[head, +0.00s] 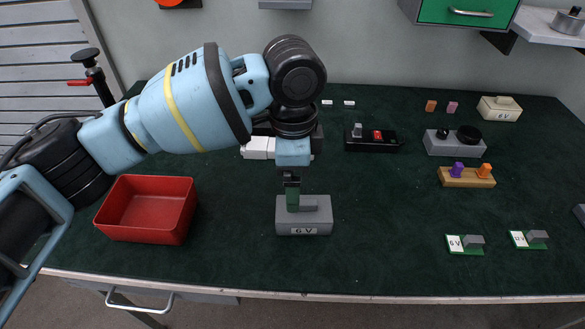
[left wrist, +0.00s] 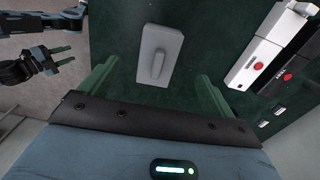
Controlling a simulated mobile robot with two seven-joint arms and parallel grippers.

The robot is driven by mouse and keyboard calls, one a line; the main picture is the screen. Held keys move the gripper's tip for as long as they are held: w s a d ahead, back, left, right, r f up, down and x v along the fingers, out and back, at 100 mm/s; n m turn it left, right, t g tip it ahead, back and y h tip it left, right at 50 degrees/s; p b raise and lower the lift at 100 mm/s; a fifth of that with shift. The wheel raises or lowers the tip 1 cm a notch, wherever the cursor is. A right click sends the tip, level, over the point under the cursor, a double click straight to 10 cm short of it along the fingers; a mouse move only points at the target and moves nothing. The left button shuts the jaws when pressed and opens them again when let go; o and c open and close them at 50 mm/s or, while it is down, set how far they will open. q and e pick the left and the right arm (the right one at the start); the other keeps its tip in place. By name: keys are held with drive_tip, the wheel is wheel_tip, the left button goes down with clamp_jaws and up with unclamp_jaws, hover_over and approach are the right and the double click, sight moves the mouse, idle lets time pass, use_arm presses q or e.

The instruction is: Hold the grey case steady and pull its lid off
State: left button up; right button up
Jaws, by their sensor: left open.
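The grey case (head: 325,226), marked 6V, stands on the dark green bench mat in the middle of the head view. Its lid has a raised grey ridge; in the left wrist view the case (left wrist: 173,40) shows from above. My left gripper (head: 292,198) points down over the case, its green fingers open. In the left wrist view the left gripper's fingers (left wrist: 160,70) are apart, one on either side of the case in the picture, with no visible contact. My right gripper (left wrist: 66,56) shows only at the left wrist view's upper left, away from the case, fingers apart and empty.
An empty red bin (head: 148,236) stands left of the case. A black switch box (head: 362,145) and white blocks (head: 257,148) lie behind it. A wooden peg block (head: 466,183), a knobbed grey box (head: 445,150) and small green boards (head: 465,251) are right. The mat between is clear.

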use_arm(q)
wheel_tip(320, 180, down, 11)
drive_tip(key=shift+f, duration=0.1)
idle(0.4)
drive_tip(key=shift+c, duration=0.3)
drive_tip(key=c, duration=1)
drive_tip(key=o, duration=1.1)
drive_tip(key=shift+c, duration=0.2)
wheel_tip(320, 180, up, 12)
drive_tip(key=shift+r, duration=0.1)
